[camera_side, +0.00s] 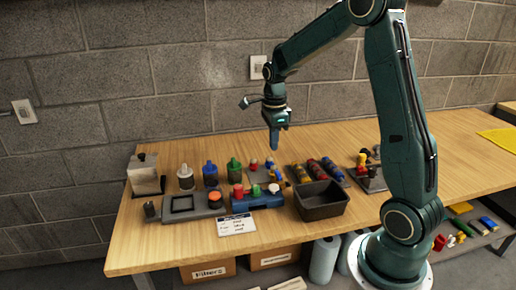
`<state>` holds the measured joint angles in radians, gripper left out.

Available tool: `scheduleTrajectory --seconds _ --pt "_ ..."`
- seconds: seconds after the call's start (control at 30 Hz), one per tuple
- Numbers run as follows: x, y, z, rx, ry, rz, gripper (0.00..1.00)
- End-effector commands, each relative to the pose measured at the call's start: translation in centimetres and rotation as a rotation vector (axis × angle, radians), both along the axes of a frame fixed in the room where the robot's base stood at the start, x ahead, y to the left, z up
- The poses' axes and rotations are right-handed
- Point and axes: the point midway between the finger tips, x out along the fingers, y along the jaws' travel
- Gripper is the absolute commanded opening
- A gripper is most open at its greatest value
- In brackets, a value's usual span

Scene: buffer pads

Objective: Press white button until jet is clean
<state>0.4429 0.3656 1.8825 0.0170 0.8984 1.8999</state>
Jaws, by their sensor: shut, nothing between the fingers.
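My gripper (274,141) is shut and empty, pointing straight down well above the middle of the table. A blue box (262,202) near the front of the table carries a red button (238,190), a green button (256,191) and a small pale button (273,188) that looks like the white one. My gripper is above and behind this box, touching nothing. I cannot make out a jet for certain among the small parts, nor whether any surface is clean.
White (185,177), blue (210,174) and green (234,169) bottles stand left of my gripper. A black bin (321,204) is right of the blue box. A grey base with a square recess (182,204) is at left. The table (455,150) is clearer at right.

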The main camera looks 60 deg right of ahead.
Motion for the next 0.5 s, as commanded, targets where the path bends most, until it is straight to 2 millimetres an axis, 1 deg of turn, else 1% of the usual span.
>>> scheduleTrajectory --seconds 0.33,0.5 --pt "-0.02 0.01 -0.17 0.001 0.002 0.000 0.00" --pt "-0.02 0.01 -0.98 0.001 0.002 0.000 0.00"
